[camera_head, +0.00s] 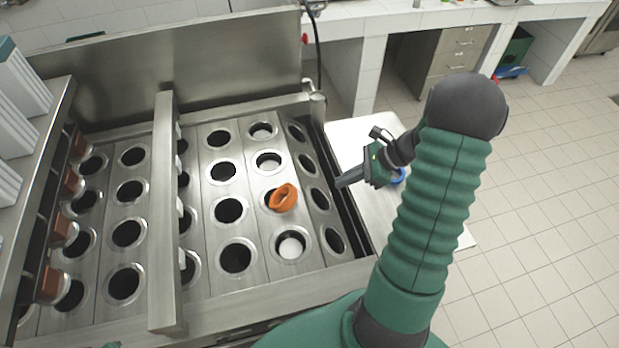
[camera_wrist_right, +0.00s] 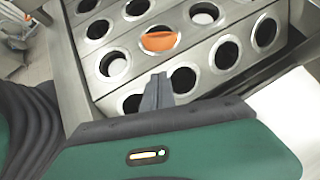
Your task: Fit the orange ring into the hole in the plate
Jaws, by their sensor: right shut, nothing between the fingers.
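The orange ring (camera_head: 284,198) sits in a hole of the metal plate (camera_head: 262,222), in the column second from the right. It looks tilted, with one side raised, and it covers part of the opening. In the right wrist view the orange ring (camera_wrist_right: 158,42) lies over its hole beyond my fingertips. My right gripper (camera_head: 340,183) is shut and empty, to the right of the ring and apart from it, over the plate's right edge. Its closed fingers (camera_wrist_right: 157,88) also show in the wrist view. My left gripper is not in view.
Several other round holes fill the plate; some hold white cups (camera_head: 291,246). A raised metal bar (camera_head: 166,210) crosses the plate left of the ring. A white table (camera_head: 352,135) stands at the right, with a blue object (camera_head: 400,176) partly hidden behind my gripper.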

